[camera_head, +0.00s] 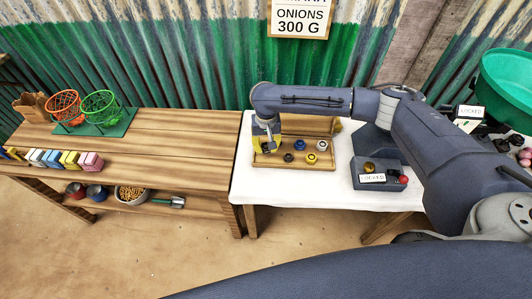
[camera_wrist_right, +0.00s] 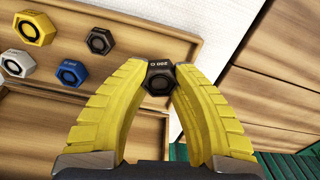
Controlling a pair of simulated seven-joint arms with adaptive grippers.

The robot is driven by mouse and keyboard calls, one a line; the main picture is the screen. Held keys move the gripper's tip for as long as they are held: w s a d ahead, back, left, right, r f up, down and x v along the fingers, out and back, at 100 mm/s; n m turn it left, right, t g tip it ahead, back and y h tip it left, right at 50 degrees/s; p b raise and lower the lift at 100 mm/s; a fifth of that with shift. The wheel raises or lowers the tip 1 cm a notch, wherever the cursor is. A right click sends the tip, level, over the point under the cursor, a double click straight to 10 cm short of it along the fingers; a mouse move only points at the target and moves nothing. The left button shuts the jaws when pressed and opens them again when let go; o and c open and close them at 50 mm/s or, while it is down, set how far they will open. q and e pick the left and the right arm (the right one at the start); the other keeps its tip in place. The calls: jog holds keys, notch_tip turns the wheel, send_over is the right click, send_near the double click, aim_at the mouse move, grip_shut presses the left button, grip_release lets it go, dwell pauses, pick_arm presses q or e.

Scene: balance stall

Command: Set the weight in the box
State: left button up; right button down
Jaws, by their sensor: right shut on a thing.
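The weight (camera_wrist_right: 160,78) is a small dark hexagonal piece, its upside-down marking seeming to read 200 G. My right gripper (camera_head: 268,148) is shut on it; the yellow fingertips (camera_wrist_right: 160,72) pinch it from both sides in the right wrist view. The box (camera_head: 285,167) is a shallow wooden case with its lid (camera_head: 308,124) raised at the back. My right gripper is at the box's left end in the head view. I cannot tell the weight's exact height above the box or cloth. My left gripper is not in view.
The box holds a dark weight (camera_head: 288,157), a blue one (camera_head: 299,144), a silver one (camera_head: 311,158) and a yellow one (camera_head: 322,145).

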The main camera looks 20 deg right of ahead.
aim_at(266, 157)
jog(key=shift+f, duration=2.15)
jog(key=shift+f, duration=0.1)
jog(key=c, duration=1.4)
grip_release()
jog(key=shift+c, duration=0.2)
notch_tip(266, 157, up, 12)
jog(key=shift+r, duration=0.1)
